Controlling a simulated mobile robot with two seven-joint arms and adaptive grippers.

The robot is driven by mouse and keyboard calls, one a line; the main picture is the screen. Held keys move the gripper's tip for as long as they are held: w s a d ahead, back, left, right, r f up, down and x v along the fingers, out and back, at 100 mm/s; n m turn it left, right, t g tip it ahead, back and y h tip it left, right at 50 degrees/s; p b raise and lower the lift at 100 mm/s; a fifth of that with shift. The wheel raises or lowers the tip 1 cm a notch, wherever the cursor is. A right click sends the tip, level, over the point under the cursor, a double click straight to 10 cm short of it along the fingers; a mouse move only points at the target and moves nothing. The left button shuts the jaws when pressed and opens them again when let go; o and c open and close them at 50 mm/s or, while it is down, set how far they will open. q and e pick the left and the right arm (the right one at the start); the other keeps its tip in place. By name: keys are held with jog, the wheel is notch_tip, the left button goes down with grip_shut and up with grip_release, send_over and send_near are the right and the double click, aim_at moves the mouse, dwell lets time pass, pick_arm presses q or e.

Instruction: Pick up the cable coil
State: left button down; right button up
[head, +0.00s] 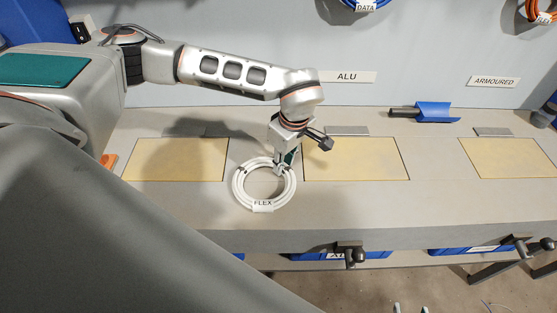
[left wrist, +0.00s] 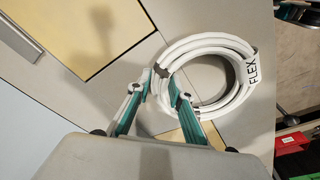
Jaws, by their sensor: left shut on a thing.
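The cable coil (head: 240,192) is a white ring with a FLEX label, on the grey bench between two yellow panels. My left gripper (head: 283,170) is at the coil's upper right rim. In the left wrist view the coil (left wrist: 205,44) passes between the two fingers of my left gripper (left wrist: 164,88), which is shut on its band at a dark tie. Whether the coil touches the bench all round I cannot tell. What looks like my right gripper (head: 411,308) shows only two separated fingertips at the bottom edge.
Yellow panels (head: 180,160), (head: 350,160), (head: 510,158) are set in the bench. A blue scoop-like thing (head: 436,111) lies at the back. Signs ALU (head: 347,77) and ARMOURED (head: 493,82) are on the wall. Blue bins (head: 375,254) stand below the front edge.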

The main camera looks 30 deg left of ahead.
pick_arm(q)
notch_tip(320, 180, up, 20)
jog(key=shift+f, duration=0.15)
dwell(0.7)
